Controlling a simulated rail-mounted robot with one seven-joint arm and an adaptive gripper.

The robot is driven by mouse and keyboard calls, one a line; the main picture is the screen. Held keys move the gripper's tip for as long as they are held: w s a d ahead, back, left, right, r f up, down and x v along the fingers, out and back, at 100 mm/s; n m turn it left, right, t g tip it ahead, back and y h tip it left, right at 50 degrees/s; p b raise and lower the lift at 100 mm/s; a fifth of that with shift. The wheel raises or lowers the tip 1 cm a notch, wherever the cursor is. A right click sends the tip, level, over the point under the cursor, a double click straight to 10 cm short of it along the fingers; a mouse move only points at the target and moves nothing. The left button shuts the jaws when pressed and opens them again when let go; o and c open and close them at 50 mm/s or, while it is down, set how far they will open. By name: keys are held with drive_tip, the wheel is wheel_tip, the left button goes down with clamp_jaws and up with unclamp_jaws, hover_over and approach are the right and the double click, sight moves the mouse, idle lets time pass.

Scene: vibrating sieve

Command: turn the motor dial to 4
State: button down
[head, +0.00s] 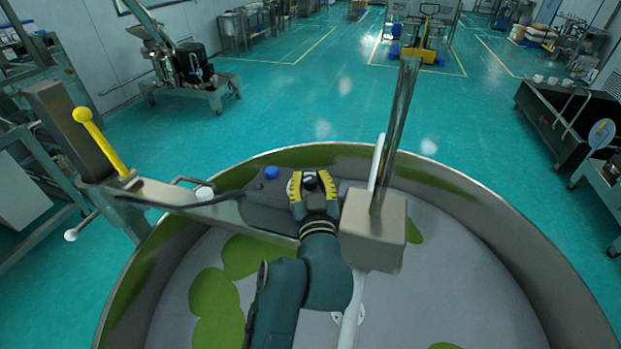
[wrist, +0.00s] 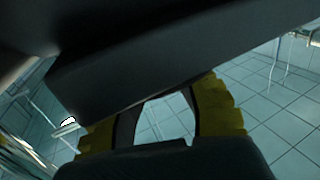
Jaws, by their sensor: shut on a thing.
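A grey control box (head: 262,192) stands at the sieve, with a blue button (head: 271,173) on its left part. My gripper (head: 311,181), with yellow-padded fingers, is at the right part of this box. It is shut on a small dark knob, the motor dial (head: 311,179), which shows between the fingertips. The dial's pointer and number marks are too small or hidden to read. In the wrist view the yellow fingers (wrist: 160,118) show beneath a large dark surface that fills the upper part, and the dial cannot be made out there.
The round metal sieve pan (head: 480,195) with green patches surrounds my arm. A grey block (head: 372,235) with a tall metal post (head: 398,125) stands just right of my gripper. A yellow-handled lever (head: 100,140) is at the left. Open green floor lies beyond.

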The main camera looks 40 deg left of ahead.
drive_tip(key=shift+s+r+m+t+h+p, duration=0.15)
drive_tip(key=shift+m+t+h+p, duration=0.3)
drive_tip(key=shift+p, duration=0.35)
drive_tip(key=shift+a+t+h+p, duration=0.1)
drive_tip(key=shift+t+h+p, duration=0.15)
drive_tip(key=shift+p, duration=0.05)
drive_tip(key=shift+f+m+t+h+b, duration=0.25)
drive_tip(key=shift+m+t+h, duration=0.2)
drive_tip(key=shift+m+h, duration=0.15)
drive_tip(key=shift+f+m+t+h+b, duration=0.1)
drive_tip(key=shift+m+t+h+b, duration=0.15)
drive_tip(key=shift+m+t+h, duration=0.3)
drive_tip(key=h+b, duration=0.1)
drive_tip(key=m+b, duration=0.1)
drive_tip(key=b, duration=0.1)
drive_tip(key=shift+f+t+h, duration=0.25)
drive_tip(key=shift+t+h, duration=0.1)
drive_tip(key=shift+t, duration=0.05)
drive_tip(key=m+h+b, duration=0.1)
drive_tip(key=b, duration=0.2)
drive_tip(key=shift+t+h+b, duration=0.4)
drive_tip(key=m+h+b, duration=0.1)
drive_tip(key=b, duration=0.1)
drive_tip(key=m+h+b, duration=0.1)
drive_tip(key=shift+r+t+h+b, duration=0.3)
drive_tip(key=shift+r+t+b, duration=0.05)
drive_tip(key=shift+t+b, duration=0.05)
